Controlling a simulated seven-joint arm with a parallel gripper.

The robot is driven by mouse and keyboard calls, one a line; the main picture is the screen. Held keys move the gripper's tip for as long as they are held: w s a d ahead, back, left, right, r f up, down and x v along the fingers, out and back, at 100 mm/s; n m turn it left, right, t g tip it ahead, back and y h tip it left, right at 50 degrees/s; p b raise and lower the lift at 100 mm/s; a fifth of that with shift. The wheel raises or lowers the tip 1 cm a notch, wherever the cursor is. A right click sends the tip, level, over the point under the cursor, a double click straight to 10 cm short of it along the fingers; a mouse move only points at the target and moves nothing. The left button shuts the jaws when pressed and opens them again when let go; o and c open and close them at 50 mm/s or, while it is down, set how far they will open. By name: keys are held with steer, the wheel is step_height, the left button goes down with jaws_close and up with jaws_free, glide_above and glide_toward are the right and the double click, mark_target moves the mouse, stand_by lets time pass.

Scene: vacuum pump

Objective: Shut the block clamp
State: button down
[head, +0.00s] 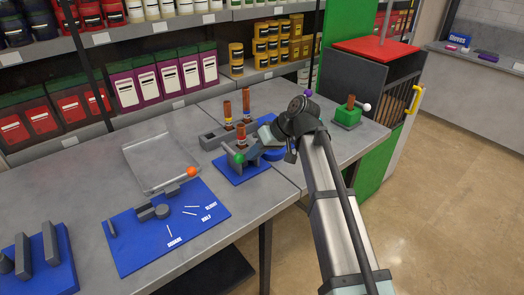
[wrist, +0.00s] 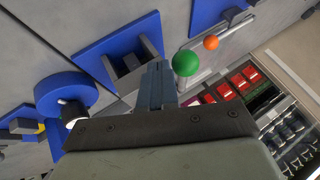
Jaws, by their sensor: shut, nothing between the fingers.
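What looks like the block clamp is a grey block (wrist: 128,68) on a blue base plate (head: 231,173), with a green ball knob (head: 239,158) at its left side. The green knob also shows in the wrist view (wrist: 186,63). My gripper (wrist: 154,72) is shut and empty, its fingertips close beside the knob and in front of the grey block. I cannot tell whether the fingers touch the knob. In the head view my wrist and gripper cover much of the clamp, so its jaw position is hidden.
A blue wheel (head: 273,151) stands just right of the clamp. A blue panel (head: 170,226) with labels and an orange ball knob (head: 192,171) lies at left. Upright brown rods (head: 246,101) stand behind. A green block (head: 348,116) is at right. Stocked shelves line the back.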

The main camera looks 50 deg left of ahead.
steer(key=shift+s, duration=0.2)
stand_by(0.3)
steer(key=s+a+m+t+y, duration=0.1)
steer(key=s+a+m+t, duration=0.2)
steer(key=s+m+t, duration=0.4)
steer(key=shift+s+a+m, duration=0.3)
steer(key=shift+s+m, duration=1.7)
steer(key=shift+s, duration=0.95)
steer(key=shift+s+a+r, duration=0.1)
steer(key=shift+s+a, duration=0.05)
steer(key=shift+y, duration=0.3)
steer(key=s+d+r, duration=0.2)
steer(key=d+r, duration=0.4)
steer(key=d, duration=0.3)
steer(key=shift+s+d+r, duration=0.15)
steer(key=shift+d+r, duration=0.25)
